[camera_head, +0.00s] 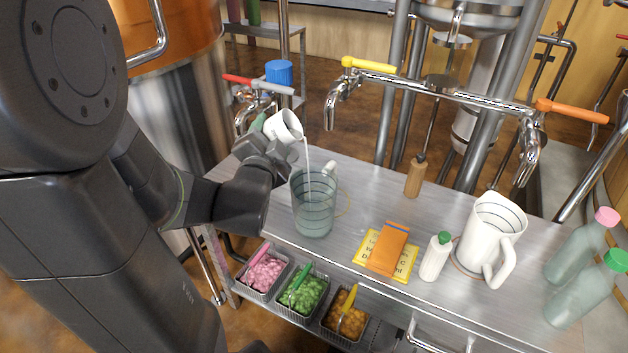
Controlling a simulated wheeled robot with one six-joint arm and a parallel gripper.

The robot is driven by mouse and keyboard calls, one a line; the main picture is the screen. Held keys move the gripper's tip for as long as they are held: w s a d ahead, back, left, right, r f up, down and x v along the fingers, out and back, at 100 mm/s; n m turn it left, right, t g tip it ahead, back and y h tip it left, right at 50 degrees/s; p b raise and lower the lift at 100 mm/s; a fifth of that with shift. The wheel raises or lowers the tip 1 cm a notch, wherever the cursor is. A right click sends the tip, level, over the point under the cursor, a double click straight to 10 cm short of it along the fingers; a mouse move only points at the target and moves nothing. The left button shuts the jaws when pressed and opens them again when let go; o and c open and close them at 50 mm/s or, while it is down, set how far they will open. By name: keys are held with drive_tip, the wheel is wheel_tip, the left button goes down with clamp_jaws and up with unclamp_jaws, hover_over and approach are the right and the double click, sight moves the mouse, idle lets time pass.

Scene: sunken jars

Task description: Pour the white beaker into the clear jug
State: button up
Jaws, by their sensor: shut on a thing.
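A white beaker (284,126) is held tilted to the right above the metal bench. My gripper (266,150) is shut on the beaker, though its fingertips are partly hidden. A thin pale stream runs from the beaker's lip down into the clear jug (314,208). The clear jug stands upright on the bench, to the right of and below my gripper. It has ring marks on its wall and a pale handle at its upper right. How full the jug and the beaker are is hard to tell.
A white jug (488,240), white bottle (435,256), orange packet (388,246) on a yellow card (408,262) and brown bottle (415,177) stand to the right. Taps (345,85) overhang the bench. Bins (303,291) sit below. Clear bottles (582,285) are at far right.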

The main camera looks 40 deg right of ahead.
drive_tip(key=shift+f+m+b, duration=0.1)
drive_tip(key=shift+m+b, duration=1.6)
idle(4.3)
drive_tip(key=shift+s+d+f+m+b, duration=0.1)
drive_tip(key=shift+s+m+b, duration=0.05)
drive_tip(key=shift+m+b, duration=0.6)
drive_tip(key=shift+s+d+f+m+b, duration=0.1)
drive_tip(key=shift+m+b, duration=0.45)
drive_tip(key=shift+b, duration=0.25)
idle(0.5)
